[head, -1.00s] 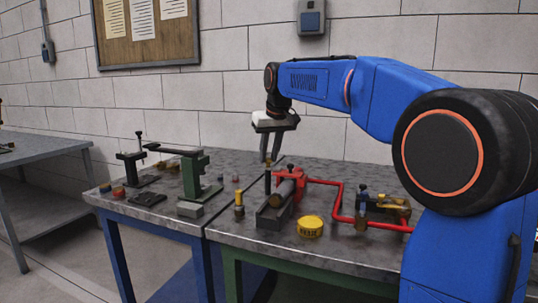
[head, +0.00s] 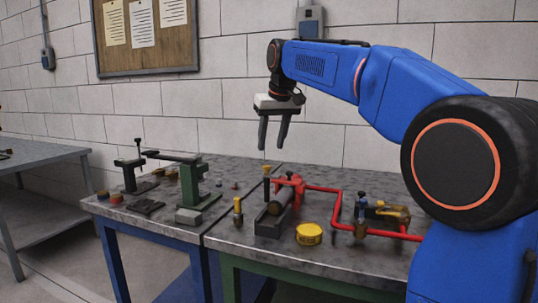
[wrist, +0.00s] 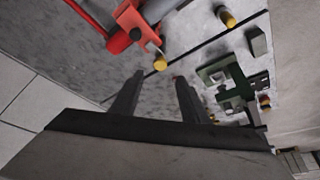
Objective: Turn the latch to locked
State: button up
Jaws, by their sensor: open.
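My gripper (head: 271,147) is open and empty, pointing down above the back of the workbench. In the wrist view the red assembly (wrist: 132,22) is at the top, with a yellow tip (wrist: 160,63) just beyond the fingers. I cannot tell which part is the latch or its position.
A red pipe (head: 337,205) runs right to a brass valve fitting (head: 385,212). A yellow round gauge (head: 309,234) lies in front. A small yellow-topped post (head: 238,207) and a green fixture (head: 193,182) stand to the left. The wall is close behind.

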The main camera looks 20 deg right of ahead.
jog(key=v, duration=0.9)
jog(key=shift+r, duration=0.2)
jog(key=shift+s, duration=0.2)
